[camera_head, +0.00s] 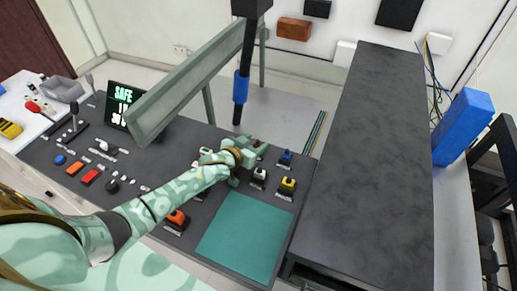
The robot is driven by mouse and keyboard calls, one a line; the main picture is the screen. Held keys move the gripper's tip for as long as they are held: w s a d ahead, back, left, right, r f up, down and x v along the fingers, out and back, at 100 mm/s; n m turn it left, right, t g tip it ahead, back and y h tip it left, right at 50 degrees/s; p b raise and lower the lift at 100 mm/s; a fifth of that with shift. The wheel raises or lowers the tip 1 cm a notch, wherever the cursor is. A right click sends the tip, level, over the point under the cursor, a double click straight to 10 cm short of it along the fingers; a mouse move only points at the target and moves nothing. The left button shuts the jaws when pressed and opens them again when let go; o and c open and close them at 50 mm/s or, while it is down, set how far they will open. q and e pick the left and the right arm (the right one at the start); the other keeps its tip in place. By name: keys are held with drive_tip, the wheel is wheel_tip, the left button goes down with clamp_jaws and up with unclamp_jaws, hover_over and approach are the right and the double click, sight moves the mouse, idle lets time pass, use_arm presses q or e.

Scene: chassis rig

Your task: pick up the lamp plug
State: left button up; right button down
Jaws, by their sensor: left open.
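Several small plugs or connectors with labels stand on the dark bench panel: a blue one (285,158), a white one (259,175), a yellow one (287,185) and an orange one (177,218). I cannot tell from their labels, too small to read, which is the lamp plug. My left gripper (252,161) reaches over the panel from the left. It is open, just above and left of the white and blue ones, and hides part of the panel there. Whether it touches anything is unclear. My right gripper is not in view.
A teal mat (242,240) lies on the near panel. A black-and-blue rod (242,88) hangs beside a green-grey beam (190,85) behind the gripper. A screen reading SAFE (122,105) stands at left. A tall dark cabinet (367,150) bounds the right side.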

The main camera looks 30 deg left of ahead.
use_arm(q)
drive_tip(key=shift+w+f, duration=0.1)
drive_tip(key=shift+w, duration=0.1)
drive_tip(key=shift+s, duration=0.1)
drive_tip(key=c, duration=1.1)
drive_tip(key=shift+o, duration=0.2)
